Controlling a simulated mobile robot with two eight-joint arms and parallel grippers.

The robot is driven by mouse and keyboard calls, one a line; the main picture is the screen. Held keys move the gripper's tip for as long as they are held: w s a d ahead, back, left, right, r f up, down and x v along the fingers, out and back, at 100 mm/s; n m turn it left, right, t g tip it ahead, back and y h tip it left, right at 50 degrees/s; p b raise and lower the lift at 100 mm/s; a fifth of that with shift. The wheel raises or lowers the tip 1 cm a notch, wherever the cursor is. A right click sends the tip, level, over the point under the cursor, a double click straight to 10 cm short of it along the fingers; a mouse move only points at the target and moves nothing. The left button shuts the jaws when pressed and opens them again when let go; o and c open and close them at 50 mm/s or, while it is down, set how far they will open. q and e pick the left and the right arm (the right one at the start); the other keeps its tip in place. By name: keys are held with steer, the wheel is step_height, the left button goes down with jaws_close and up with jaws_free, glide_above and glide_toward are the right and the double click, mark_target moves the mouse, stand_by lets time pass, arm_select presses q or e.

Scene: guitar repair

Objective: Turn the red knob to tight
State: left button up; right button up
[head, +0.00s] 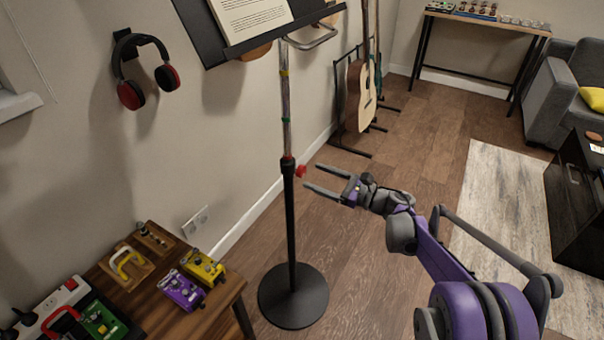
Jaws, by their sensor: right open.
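The red knob (301,171) sticks out to the right side of the black collar on the music stand's pole (290,215). The stand is upright on a round black base (293,296), with a dark desk holding paper at the top. My right gripper (313,179) is open, its two grey fingers pointing left toward the knob. The fingertips are close to the knob, just right of it and slightly below in the picture; I cannot tell whether they touch it. The left gripper is not in view.
A wooden table (225,292) with effect pedals stands at the lower left. Headphones (145,70) hang on the wall. A guitar (360,95) on a stand is behind. The floor right of the music stand is clear up to the rug (500,185).

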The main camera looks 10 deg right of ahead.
mark_target(304, 172)
steer(key=x, duration=0.5)
steer(key=shift+b, duration=0.35)
jaws_close()
